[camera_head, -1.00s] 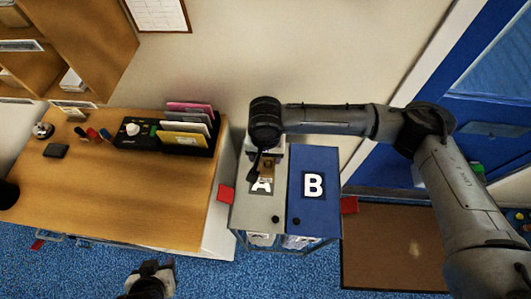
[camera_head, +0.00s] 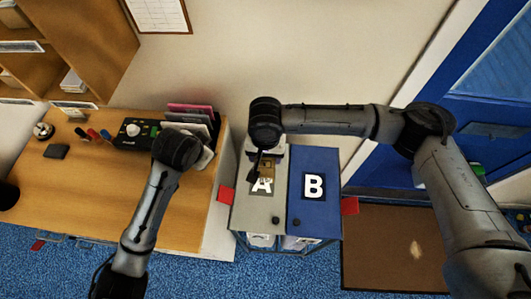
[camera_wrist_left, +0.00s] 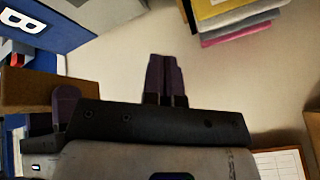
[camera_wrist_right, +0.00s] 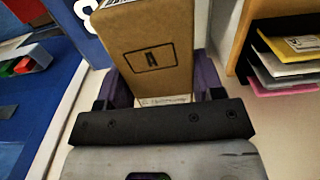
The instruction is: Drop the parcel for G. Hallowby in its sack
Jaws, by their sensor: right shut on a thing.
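My right gripper (camera_wrist_right: 160,85) is shut on a brown parcel (camera_wrist_right: 152,50) stamped with a boxed A; the name on its label is not readable. In the head view the parcel (camera_head: 267,167) is over the grey lid marked A (camera_head: 262,208), partly hidden by my right wrist. Whether it touches the lid is unclear. The blue lid marked B (camera_head: 314,205) is beside it. Pale sacks (camera_head: 262,240) show below the lids. My left gripper (camera_wrist_left: 165,80) has its fingers together and empty; in the head view my wrist covers it near the desk's right end.
A file rack (camera_head: 195,117) with folders stands at the desk's back right, close to my left wrist. The wooden desk (camera_head: 90,185) carries pens, a bell and a black device. Red tabs (camera_head: 349,206) flank the sack stand. A brown mat (camera_head: 390,250) lies at right.

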